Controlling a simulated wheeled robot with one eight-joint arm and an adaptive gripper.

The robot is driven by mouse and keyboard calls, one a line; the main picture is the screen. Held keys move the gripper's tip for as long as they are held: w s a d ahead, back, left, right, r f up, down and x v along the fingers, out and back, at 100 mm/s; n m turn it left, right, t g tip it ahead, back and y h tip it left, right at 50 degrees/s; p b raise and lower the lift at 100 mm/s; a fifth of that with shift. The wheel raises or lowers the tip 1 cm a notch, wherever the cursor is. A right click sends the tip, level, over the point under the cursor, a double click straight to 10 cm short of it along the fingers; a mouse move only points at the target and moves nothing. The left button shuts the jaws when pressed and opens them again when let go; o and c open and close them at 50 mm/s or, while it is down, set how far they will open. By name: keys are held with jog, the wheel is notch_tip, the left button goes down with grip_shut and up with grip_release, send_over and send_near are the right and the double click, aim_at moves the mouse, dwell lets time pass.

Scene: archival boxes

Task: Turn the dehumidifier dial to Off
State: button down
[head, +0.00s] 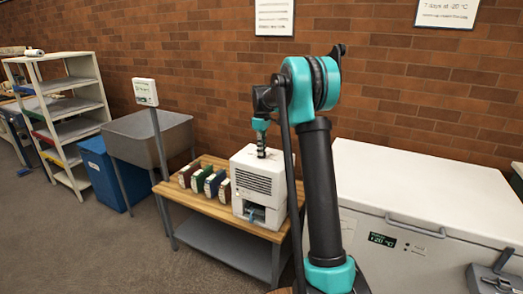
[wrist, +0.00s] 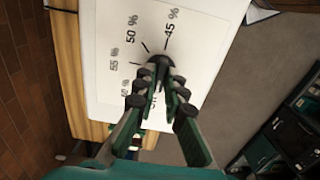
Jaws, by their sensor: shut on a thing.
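The white dehumidifier (head: 250,165) stands on the wooden bench, with a dark grille and a bluish container low in its front. Its top panel (wrist: 112,35) fills much of the wrist view, printed with 45 %, 50 %, 55 % and a fainter mark below. The label under the fingers is partly hidden and seems to end in "ff". The dark dial (wrist: 160,62) sits amid these marks. My gripper (wrist: 158,77) points down from above, its fingers closed around the dial; it also shows over the dehumidifier in the head view (head: 261,152). Where the dial points cannot be told.
Several coloured boxes or binders (head: 204,180) stand on the bench (head: 222,211) left of the dehumidifier. A white chest freezer (head: 440,205) is at the right. A grey sink (head: 148,135), blue bin (head: 102,172) and shelf rack (head: 70,105) are at the left.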

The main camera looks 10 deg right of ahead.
dwell(0.3)
jog(key=c, duration=1.6)
grip_release()
jog(key=shift+r, duration=0.1)
notch_tip(320, 180, up, 12)
jog(key=s+d+f+m+t, duration=0.1)
jog(key=s+f+m, duration=0.2)
jog(key=s+f, duration=0.5)
jog(key=s+d+f+m+t, duration=0.1)
jog(key=s+f+m, duration=0.3)
jog(key=s, duration=1.6)
jog(key=s+d+f+m+t, duration=0.1)
jog(key=s+f+m, duration=0.3)
jog(key=s+f, duration=0.7)
jog(key=s+t, duration=0.1)
jog(key=s, duration=0.2)
jog(key=shift+d+f, duration=0.3)
jog(key=shift+d, duration=0.05)
